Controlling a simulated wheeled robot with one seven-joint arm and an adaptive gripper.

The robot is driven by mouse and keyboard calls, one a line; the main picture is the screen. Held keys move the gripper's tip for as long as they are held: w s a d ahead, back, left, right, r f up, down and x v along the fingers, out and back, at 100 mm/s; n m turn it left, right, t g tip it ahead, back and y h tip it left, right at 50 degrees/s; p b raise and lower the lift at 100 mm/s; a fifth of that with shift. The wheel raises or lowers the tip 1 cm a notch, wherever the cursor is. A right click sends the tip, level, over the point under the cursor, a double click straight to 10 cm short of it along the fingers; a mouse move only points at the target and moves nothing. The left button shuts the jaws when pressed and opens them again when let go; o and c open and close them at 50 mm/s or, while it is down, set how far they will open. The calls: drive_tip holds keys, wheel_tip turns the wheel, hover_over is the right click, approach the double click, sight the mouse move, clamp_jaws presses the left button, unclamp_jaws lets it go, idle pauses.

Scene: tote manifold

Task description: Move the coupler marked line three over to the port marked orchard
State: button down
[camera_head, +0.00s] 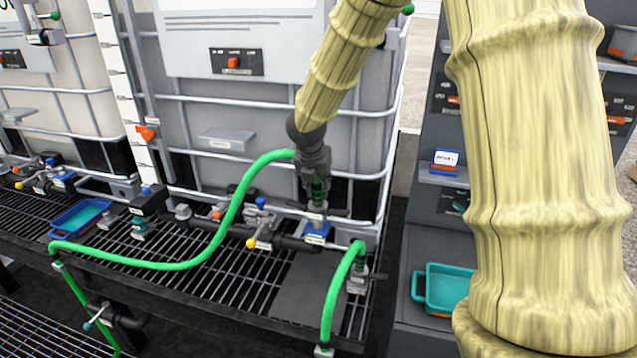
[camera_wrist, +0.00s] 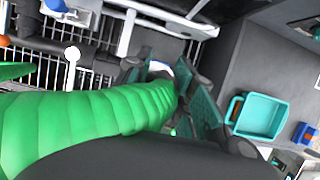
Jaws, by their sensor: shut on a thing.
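My gripper (camera_head: 316,180) is shut on the coupler (camera_head: 318,206) at the end of a green hose (camera_head: 235,205). The coupler is upright, directly over a port with a blue block (camera_head: 317,233) and white label; I cannot tell whether it is seated or just above. In the wrist view the hose (camera_wrist: 90,120) runs into my gripper (camera_wrist: 188,98), hiding most of the coupler. A second green hose (camera_head: 338,285) ends at another coupler (camera_head: 357,281) to the right, near the grate's edge. The labels are too small to read, so I cannot identify line three or orchard.
Valves with yellow (camera_head: 251,243) and blue (camera_head: 261,201) handles sit left of the gripper. A caged tote (camera_head: 270,110) stands close behind. A blue tray (camera_head: 82,216) lies on the grating at left. A teal bin (camera_head: 446,288) sits on the right shelf.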

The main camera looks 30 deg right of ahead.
sight(318, 195)
drive_tip(key=shift+f+b, duration=0.4)
drive_tip(key=shift+f, duration=1.1)
drive_tip(key=c, duration=1.1)
unclamp_jaws()
drive_tip(key=shift+c, duration=0.2)
drive_tip(key=v, duration=1.2)
drive_tip(key=shift+w+d, duration=0.1)
